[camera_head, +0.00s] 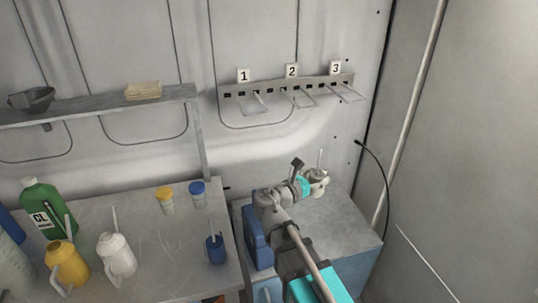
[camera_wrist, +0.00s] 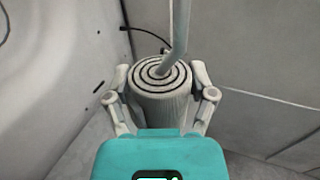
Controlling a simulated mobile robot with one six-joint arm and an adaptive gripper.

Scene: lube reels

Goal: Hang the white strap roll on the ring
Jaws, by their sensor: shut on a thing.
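My gripper (camera_head: 312,184) is shut on a whitish cylinder (camera_wrist: 160,105), with one finger on each side of it in the wrist view. Its top shows dark concentric rings, and a pale thin rod rises from its middle. In the head view the held cylinder (camera_head: 319,176) is small and partly hidden by my gripper, over the grey cabinet at the right. I cannot tell whether it touches the cabinet top. It may be the strap roll. No clear ring shows; a wall rail (camera_head: 290,88) carries thin projecting hooks under labels 1, 2 and 3.
A grey bench (camera_head: 150,213) at left holds a green CL bottle (camera_head: 48,207), yellow jug (camera_head: 67,264), white jug (camera_head: 116,256), blue cup (camera_head: 215,250) and small capped jars. A shelf (camera_head: 95,108) is above. A black cable (camera_head: 383,165) curves by the right wall.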

